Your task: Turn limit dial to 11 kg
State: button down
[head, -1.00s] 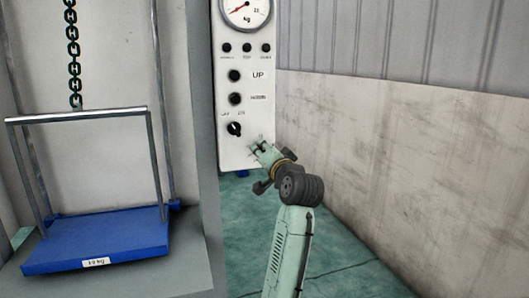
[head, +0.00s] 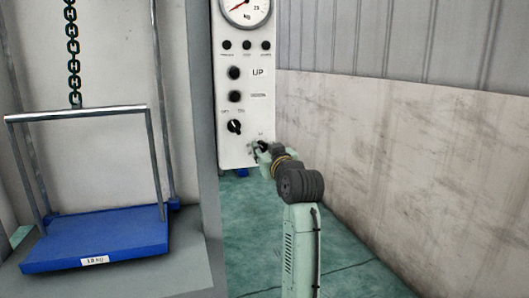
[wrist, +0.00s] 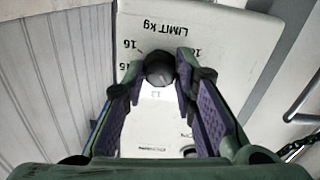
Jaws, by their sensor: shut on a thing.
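The limit dial (wrist: 160,68) is a dark round knob on the white control panel (wrist: 225,40), between the two fingers of my gripper (wrist: 159,62) in the wrist view. The lettering "LIMIT kg" and several scale numbers around it appear upside down. I cannot clearly read which number the dial points at. In the head view my gripper (head: 261,149) is at the lower right of the control panel (head: 228,152), shut on the dial and mostly hiding it.
A round gauge (head: 246,8), several black buttons and a mode knob (head: 234,126) sit higher on the panel. A blue platform (head: 110,240) hangs at the left by a chain (head: 73,50). A scuffed wall (head: 400,170) stands at the right. Green floor lies below.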

jog(key=n+b, duration=0.1)
jog(key=n, duration=0.3)
jog(key=shift+n, duration=0.3)
jog(key=shift+n+b, duration=0.35)
jog(key=shift+n, duration=1.55)
jog(key=c, duration=1.3)
grip_release()
jog(key=v, duration=1.2)
